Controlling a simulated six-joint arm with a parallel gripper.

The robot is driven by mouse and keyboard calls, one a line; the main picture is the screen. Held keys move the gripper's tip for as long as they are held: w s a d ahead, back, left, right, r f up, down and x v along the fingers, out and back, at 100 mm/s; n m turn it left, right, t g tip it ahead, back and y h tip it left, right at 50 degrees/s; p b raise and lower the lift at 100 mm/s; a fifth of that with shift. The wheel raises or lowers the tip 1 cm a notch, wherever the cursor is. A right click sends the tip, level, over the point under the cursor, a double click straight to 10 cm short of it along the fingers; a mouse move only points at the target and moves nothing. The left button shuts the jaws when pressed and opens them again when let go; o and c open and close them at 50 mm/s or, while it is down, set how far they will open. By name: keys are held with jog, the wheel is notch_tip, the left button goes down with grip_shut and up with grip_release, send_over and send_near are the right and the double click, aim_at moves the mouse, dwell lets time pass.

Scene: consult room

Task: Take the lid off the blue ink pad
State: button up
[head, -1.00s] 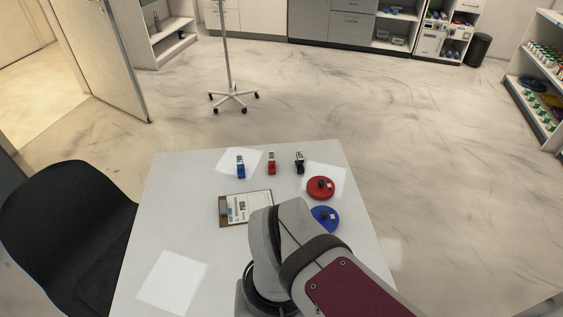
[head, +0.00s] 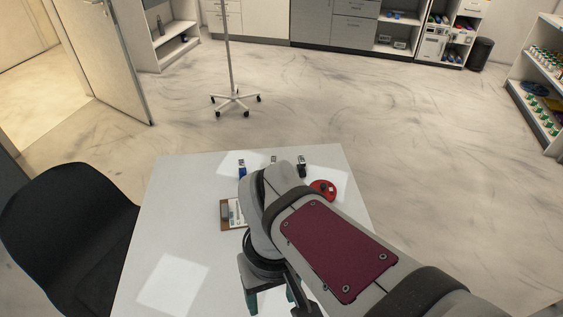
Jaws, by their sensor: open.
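The blue ink pad is hidden behind my arm in the head view. My gripper (head: 270,301) points down over the near part of the table. Its two fingers are spread apart with nothing visible between them, and the lower tips run close to the picture's bottom edge.
A blue stamp (head: 242,168) and a black stamp (head: 301,167) stand at the table's (head: 190,225) back; one between them is mostly hidden. A clipboard (head: 225,214) is partly covered by my arm. The table's left side is clear. A black chair (head: 70,225) stands left.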

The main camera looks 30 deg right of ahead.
jog(key=w+d+f+n+h, duration=0.3)
jog(key=w+d+n, duration=0.6)
jog(key=d+n, duration=0.1)
jog(key=w+d+f+n+h, duration=0.2)
jog(key=w+d+n, duration=0.8)
jog(key=x, duration=1.5)
jog(key=shift+w+a+f, duration=0.2)
jog(key=shift+w+f, duration=0.05)
jog(key=shift+f, duration=0.3)
grip_shut()
